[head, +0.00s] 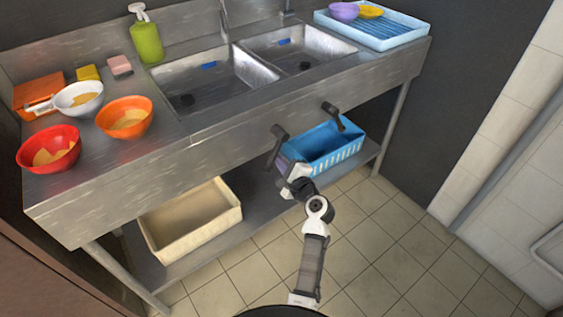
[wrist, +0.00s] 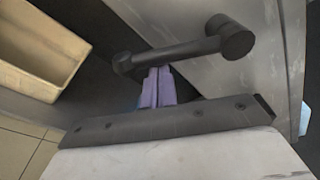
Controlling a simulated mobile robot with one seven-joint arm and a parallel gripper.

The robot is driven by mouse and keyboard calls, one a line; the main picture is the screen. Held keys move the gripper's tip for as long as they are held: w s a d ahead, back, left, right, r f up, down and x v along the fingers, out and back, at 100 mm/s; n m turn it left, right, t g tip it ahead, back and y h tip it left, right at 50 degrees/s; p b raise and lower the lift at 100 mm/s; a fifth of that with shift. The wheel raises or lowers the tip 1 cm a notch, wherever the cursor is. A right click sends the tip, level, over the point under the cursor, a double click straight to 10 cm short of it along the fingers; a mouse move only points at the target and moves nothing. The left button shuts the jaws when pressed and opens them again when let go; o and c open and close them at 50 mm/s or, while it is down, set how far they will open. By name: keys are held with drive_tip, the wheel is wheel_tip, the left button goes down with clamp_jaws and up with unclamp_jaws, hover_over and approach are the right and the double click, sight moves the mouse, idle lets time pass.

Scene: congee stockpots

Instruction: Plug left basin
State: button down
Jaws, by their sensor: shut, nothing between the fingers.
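The left basin (head: 240,88) is a steel sink with a dark drain (head: 187,101) in its floor; whether the drain is open or closed cannot be told. Below the basins, the steel front carries a left dark lever (head: 279,132) and a right dark lever (head: 331,109). The left lever hangs downward, and the right one slants down to the right. My gripper (head: 284,163) is at the lower end of the left lever. In the wrist view its purple fingers (wrist: 157,88) are shut and empty beside the lever arm (wrist: 180,53); contact cannot be told.
The right basin (head: 330,50) lies beside the left one. A blue crate (head: 335,148) and a beige tub (head: 190,222) are on the lower shelf, the crate close behind my gripper. Bowls (head: 50,150) and a green soap bottle (head: 147,42) stand on the counter. The tiled floor in front is clear.

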drive_tip(key=shift+s+a+r+m+p, duration=0.2)
drive_tip(key=shift+m+p, duration=0.1)
drive_tip(key=shift+p, duration=0.3)
